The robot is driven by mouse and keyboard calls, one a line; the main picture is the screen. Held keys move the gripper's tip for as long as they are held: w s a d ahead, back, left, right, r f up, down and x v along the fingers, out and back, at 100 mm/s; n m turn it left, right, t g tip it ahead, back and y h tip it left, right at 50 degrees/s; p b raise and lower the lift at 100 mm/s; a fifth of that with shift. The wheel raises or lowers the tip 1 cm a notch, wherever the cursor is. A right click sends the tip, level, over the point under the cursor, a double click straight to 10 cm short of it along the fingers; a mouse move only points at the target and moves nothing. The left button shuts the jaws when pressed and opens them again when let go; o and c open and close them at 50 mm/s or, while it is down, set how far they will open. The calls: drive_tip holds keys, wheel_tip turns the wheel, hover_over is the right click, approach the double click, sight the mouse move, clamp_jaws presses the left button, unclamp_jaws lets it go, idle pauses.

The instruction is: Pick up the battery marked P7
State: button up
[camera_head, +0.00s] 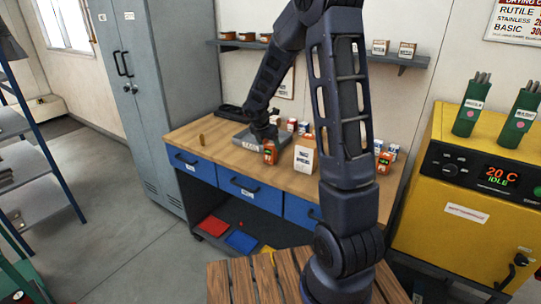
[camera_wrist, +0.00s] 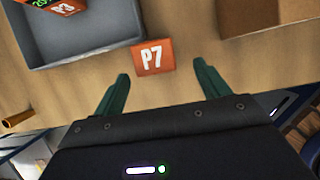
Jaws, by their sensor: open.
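The battery marked P7 (camera_wrist: 152,57) is an orange block with white lettering, in the wrist view just beyond my fingertips. In the head view, an orange battery (camera_head: 270,152) that appears to be the same one stands on the bench at the grey tray's right corner; its label is too small to read. My gripper (camera_wrist: 164,85) is open, its two green fingers apart with bare wood between them, and they do not appear to touch P7. In the head view my gripper (camera_head: 266,135) is just above and behind the battery, its fingers unclear.
The grey tray (camera_wrist: 85,53) holds another orange battery, marked P3 (camera_wrist: 66,7). A carton (camera_head: 305,157) stands right of P7, with several small boxes and batteries around it. A small brown cylinder (camera_head: 202,139) is at the left of the wooden bench (camera_head: 225,146), where the top is mostly clear.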

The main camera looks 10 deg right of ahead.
sight(271, 151)
drive_tip(key=shift+w+x, duration=0.2)
drive_tip(key=shift+x, duration=1.7)
drive_tip(key=shift+w+x, duration=0.25)
drive_tip(key=shift+x, duration=1.6)
drive_tip(key=shift+r, duration=0.1)
drive_tip(key=c, duration=1.3)
drive_tip(key=shift+r, duration=0.15)
